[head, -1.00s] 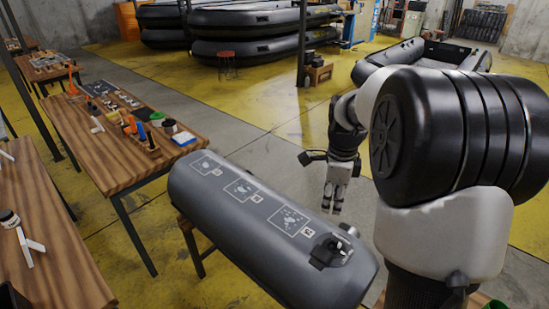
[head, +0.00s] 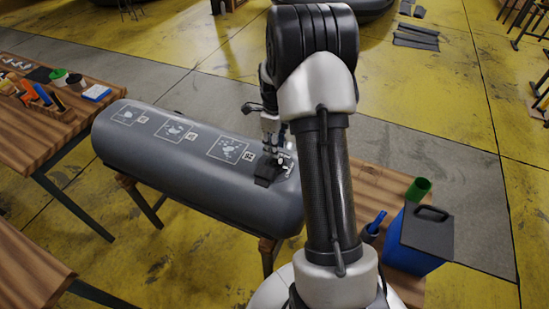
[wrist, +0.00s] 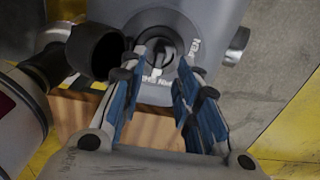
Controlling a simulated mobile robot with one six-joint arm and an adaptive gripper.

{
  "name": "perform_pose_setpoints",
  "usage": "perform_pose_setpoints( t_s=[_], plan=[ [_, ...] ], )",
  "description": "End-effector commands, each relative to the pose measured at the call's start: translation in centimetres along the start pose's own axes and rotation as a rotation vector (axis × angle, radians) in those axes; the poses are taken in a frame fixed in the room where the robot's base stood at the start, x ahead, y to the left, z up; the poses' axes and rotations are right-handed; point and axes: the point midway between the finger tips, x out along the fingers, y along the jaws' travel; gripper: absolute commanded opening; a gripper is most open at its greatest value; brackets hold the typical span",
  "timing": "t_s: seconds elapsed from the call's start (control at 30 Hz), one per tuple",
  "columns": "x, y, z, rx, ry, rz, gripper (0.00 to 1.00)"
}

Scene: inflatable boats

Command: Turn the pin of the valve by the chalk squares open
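A grey inflatable tube (head: 200,190) lies on a stand, with chalk squares (head: 229,149) drawn along its top. The valve (wrist: 160,38) sits at the tube's right end, beyond the squares. In the wrist view its round dark face holds a grey pin (wrist: 157,57), with small white lettering beside it, too small to read surely. A black open cap (wrist: 95,50) hangs to its left. My gripper (wrist: 163,68) is open, with blue-padded fingers on either side of the pin. I cannot tell whether they touch it. In the head view my gripper (head: 275,148) is above the valve end.
A wooden bench (head: 35,150) with tools and tubs stands at left. A blue box (head: 415,245) with a dark lid and a green cup (head: 418,189) stand on a wooden surface at right. A metal fitting (wrist: 237,45) sticks out right of the valve.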

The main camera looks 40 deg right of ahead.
Motion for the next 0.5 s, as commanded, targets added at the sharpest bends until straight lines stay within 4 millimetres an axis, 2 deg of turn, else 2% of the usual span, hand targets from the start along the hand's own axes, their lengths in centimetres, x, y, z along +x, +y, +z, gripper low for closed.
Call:
perform_pose_setpoints(
  t_s=[0.03, 0.2, 0.33, 0.5],
  plan=[
    [1.4, 0.1, 0.0, 0.0, 0.002, 0.003, 0.3],
    [3.9, 0.1, 0.0, -0.001, 0.001, 0.002, 0.3],
    [5.0, 0.0, 0.0, -0.001, 0.0, 0.0, 0.3],
    [5.4, 0.0, 0.0, -0.001, 0.0, 0.0, 0.3]
  ],
)
